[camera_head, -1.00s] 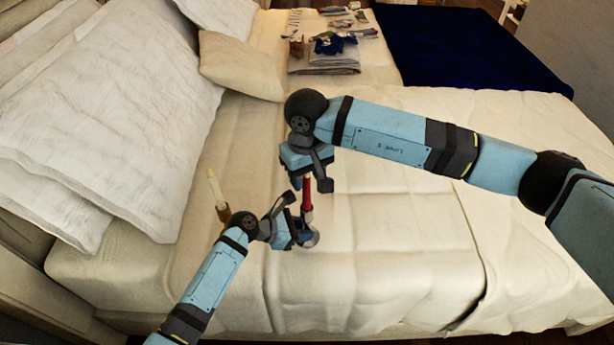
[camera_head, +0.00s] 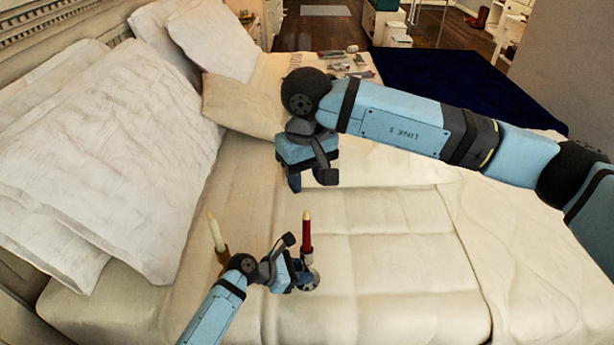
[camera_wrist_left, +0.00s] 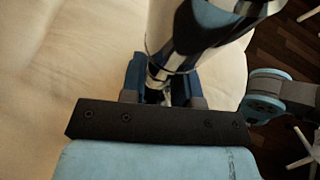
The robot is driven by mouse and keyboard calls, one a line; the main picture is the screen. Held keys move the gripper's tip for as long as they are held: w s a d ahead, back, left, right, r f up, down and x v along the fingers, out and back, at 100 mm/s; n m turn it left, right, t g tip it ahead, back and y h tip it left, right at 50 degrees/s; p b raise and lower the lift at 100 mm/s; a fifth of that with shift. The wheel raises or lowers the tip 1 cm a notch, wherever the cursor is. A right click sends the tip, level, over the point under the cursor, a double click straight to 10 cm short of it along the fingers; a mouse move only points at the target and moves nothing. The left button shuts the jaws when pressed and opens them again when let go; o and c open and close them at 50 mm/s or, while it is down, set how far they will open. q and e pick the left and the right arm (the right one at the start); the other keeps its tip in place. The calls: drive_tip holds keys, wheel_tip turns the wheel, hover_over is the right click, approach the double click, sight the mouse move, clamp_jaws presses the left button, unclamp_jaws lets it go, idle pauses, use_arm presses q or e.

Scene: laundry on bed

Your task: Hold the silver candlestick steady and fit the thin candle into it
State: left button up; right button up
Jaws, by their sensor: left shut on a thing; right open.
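The silver candlestick (camera_head: 311,281) stands on the bed, partly hidden by my left gripper (camera_head: 293,272). My left gripper is shut on its stem. In the left wrist view, the shiny candlestick (camera_wrist_left: 190,35) rises between the fingers (camera_wrist_left: 160,85). The thin red candle (camera_head: 307,235) with a pale tip stands upright on top of the candlestick, with nothing else holding it. My right gripper (camera_head: 309,182) is open and empty, above the candle and apart from it.
A cream candle (camera_head: 215,231) stands in a brass-coloured holder (camera_head: 223,257) left of my left gripper. White pillows (camera_head: 120,160) fill the left side of the bed. Quilted bedding (camera_head: 390,260) to the right is clear.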

use_arm(q)
drive_tip(key=o, duration=0.8)
drive_tip(key=shift+s+a+f, duration=0.1)
drive_tip(key=shift+s+f, duration=0.2)
drive_tip(key=shift+f, duration=0.1)
drive_tip(key=shift+w, duration=0.15)
use_arm(e)
drive_tip(key=shift+w+f, duration=0.1)
use_arm(q)
drive_tip(key=shift+r, duration=0.15)
